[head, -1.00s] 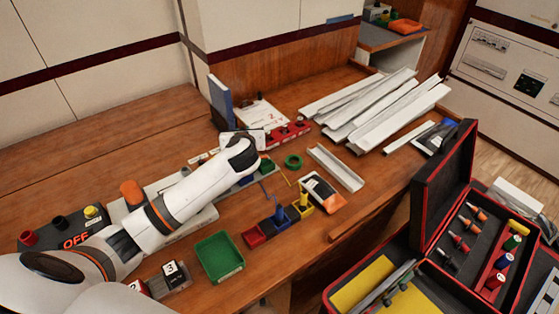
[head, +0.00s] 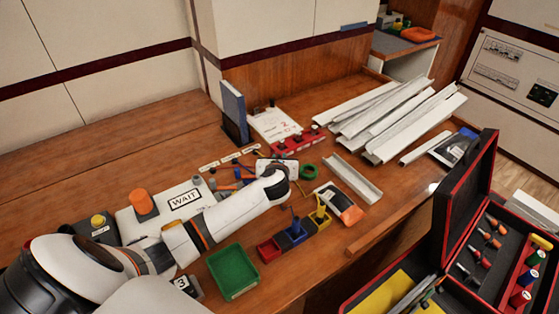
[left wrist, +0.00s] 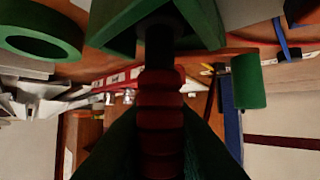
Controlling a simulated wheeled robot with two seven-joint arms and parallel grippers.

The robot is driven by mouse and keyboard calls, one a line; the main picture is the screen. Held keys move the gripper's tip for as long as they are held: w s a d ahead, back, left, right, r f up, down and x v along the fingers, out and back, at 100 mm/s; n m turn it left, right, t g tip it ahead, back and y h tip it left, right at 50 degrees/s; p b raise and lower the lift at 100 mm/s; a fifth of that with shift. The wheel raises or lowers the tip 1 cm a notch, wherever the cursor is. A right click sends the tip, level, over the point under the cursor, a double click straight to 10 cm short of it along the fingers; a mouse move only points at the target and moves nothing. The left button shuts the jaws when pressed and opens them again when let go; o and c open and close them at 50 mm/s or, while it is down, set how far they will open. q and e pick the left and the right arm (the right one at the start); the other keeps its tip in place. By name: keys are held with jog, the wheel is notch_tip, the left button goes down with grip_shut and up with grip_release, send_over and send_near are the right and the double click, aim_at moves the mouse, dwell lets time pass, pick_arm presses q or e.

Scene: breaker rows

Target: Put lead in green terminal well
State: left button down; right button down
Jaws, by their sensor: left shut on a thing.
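My left gripper (left wrist: 158,150) is shut on a ribbed red lead (left wrist: 160,105) with a black end. In the left wrist view, that black end overlaps a green, hollow-looking block (left wrist: 120,22), likely the green terminal well. I cannot tell whether the end is inside it or just in front. My right gripper is not in view.
Red (head: 268,249), blue (head: 289,240) and yellow (head: 319,222) wells stand nearer, with a green tray (head: 232,271). White channels (head: 385,115) lie at the back right. An open tool case (head: 440,265) is at the right.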

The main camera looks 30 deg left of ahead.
pick_arm(q)
jog(key=shift+f, duration=0.3)
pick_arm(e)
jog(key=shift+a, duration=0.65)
pick_arm(q)
jog(key=c, duration=1.4)
grip_release()
jog(key=shift+o, duration=0.3)
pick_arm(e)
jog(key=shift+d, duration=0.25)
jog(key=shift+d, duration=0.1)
pick_arm(q)
jog(key=shift+s+d+r, duration=0.15)
jog(key=shift+r, duration=0.05)
jog(key=p+v, duration=0.1)
jog(key=v, duration=1)
jog(key=shift+s+d, duration=0.15)
jog(key=shift+s, duration=0.1)
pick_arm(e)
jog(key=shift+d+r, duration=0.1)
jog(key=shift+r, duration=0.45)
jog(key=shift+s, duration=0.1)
